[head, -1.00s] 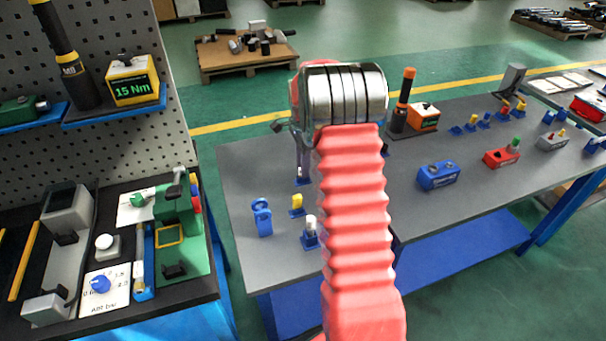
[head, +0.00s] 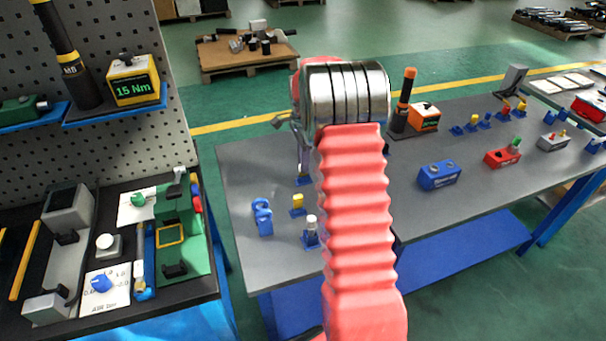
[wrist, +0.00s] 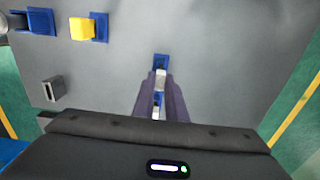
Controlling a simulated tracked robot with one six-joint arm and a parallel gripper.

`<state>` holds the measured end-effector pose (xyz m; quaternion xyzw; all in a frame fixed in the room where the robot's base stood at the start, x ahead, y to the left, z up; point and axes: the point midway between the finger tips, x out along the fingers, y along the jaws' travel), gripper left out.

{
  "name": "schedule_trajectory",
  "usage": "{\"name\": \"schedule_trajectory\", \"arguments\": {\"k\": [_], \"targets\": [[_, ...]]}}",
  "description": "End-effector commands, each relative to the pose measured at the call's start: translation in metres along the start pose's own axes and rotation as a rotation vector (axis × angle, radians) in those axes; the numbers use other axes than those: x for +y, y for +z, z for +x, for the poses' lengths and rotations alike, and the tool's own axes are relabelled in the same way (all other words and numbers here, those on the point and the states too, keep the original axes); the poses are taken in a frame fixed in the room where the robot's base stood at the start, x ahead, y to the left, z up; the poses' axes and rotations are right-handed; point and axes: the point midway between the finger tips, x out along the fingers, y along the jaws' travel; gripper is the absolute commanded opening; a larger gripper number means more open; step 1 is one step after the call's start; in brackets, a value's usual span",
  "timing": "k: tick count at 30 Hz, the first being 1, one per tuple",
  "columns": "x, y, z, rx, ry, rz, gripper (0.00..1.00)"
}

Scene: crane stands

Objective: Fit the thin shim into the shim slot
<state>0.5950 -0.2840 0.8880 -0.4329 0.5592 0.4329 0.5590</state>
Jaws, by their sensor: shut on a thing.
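In the wrist view my gripper (wrist: 161,76) points at a small blue stand (wrist: 162,59). Its two dark fingers are shut on a thin pale metallic piece, the shim (wrist: 160,82). I cannot tell whether the shim still touches the stand. A grey block (wrist: 53,89) with a dark narrow opening, likely the shim slot, stands to the left of the fingers, apart from them. In the head view my arm hides most of the gripper and the grey block; part of the blue stand (head: 303,180) shows left of the arm.
A yellow block (wrist: 82,29) on a blue stand and a blue stand with a pale cylinder (wrist: 38,21) are at the wrist view's upper left. The grey tabletop (head: 250,165) has free room.

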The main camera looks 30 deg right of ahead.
Motion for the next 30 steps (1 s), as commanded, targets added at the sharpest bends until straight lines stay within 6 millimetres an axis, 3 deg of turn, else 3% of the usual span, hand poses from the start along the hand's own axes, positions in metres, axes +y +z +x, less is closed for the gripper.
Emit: {"name": "schedule_trajectory", "arguments": {"k": [30], "targets": [[0.000, 0.000, -0.036, 0.000, -0.001, 0.000, 0.00]]}}
